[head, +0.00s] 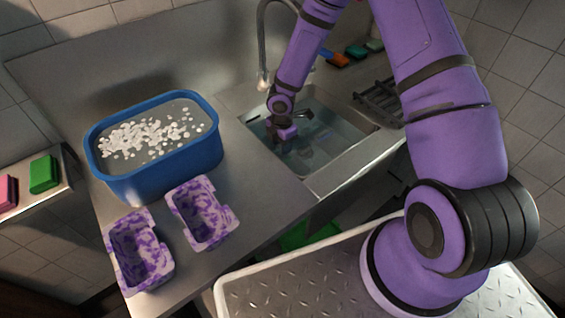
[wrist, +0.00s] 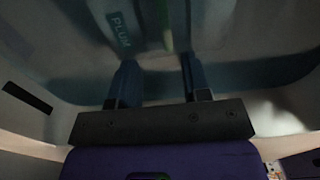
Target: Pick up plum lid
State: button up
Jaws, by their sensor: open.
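A dim surface marked PLUM (wrist: 121,29), which I take as the plum lid, shows at the top of the wrist view; its outline is hard to make out. My gripper (wrist: 158,70) is open, with its two fingers apart and pointing toward it. A pale upright strip with a green edge shows between and beyond the fingers. In the head view my gripper (head: 290,134) is down inside the sink (head: 340,170), at its left part. The lid cannot be told apart there, and I cannot tell whether the fingers touch it.
The sink walls surround my gripper closely, and a faucet (head: 262,78) stands behind it. A blue tub (head: 170,175) of white bits is on the counter at left. Two purple-spotted containers (head: 140,255) (head: 203,215) stand in front. A dark rack (head: 380,100) is right of the sink.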

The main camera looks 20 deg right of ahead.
jog(key=shift+s+f, duration=0.2)
jog(key=shift+f, duration=1.8)
jog(key=shift+s+f, duration=0.15)
jog(key=shift+f, duration=1.8)
jog(key=shift+c, duration=0.2)
grip_shut()
